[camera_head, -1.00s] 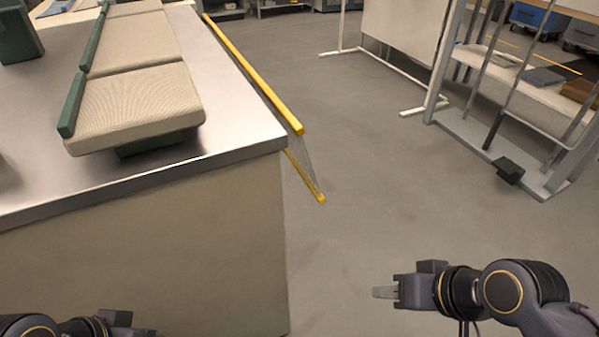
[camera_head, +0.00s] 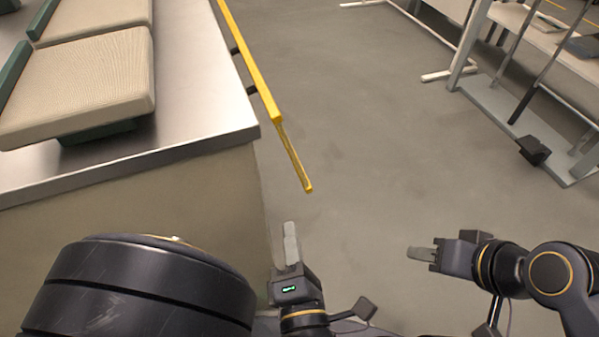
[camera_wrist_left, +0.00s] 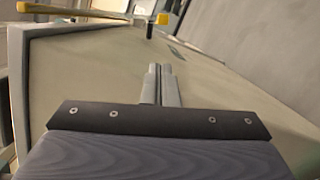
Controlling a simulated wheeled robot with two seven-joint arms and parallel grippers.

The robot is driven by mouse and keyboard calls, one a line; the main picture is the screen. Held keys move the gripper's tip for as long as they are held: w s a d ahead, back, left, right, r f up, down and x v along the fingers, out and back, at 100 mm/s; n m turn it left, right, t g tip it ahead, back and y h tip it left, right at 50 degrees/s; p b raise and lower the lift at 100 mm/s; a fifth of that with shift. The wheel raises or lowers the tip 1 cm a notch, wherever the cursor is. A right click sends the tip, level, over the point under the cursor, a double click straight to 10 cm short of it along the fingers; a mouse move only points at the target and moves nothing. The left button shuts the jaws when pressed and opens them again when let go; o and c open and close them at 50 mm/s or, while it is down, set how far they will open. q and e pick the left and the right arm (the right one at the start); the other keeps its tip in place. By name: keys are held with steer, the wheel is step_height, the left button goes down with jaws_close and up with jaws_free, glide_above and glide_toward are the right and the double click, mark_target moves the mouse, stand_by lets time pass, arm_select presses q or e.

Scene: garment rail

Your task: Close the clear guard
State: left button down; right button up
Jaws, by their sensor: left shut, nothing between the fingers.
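The clear guard shows as a yellow upper bar (camera_head: 250,60) along the counter's right edge and a lower yellow bar (camera_head: 295,158) sticking out over the floor. Its see-through panel is hard to make out. A yellow bar also shows at the upper left of the left wrist view (camera_wrist_left: 80,18). My left gripper (camera_head: 290,230) is shut and empty, beside the counter's front corner and below the lower bar's end in the head view, apart from it. It also shows in the left wrist view (camera_wrist_left: 160,70). My right gripper (camera_head: 415,253) is out over the floor at right, seen edge-on.
The metal-topped counter (camera_head: 205,115) with beige padded boards (camera_head: 85,85) fills the left. Dark brackets sit between the counter edge and the yellow bar. A rack with shelves (camera_head: 535,125) stands at the upper right. The floor between is clear.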

arm_select(q)
steer(key=w+b, duration=0.3)
steer(key=w, duration=0.6)
steer(key=shift+w+a+r+m+t+h, duration=0.3)
steer(key=shift+w+a+r+m, duration=0.05)
steer(key=shift+a+r+m, duration=0.05)
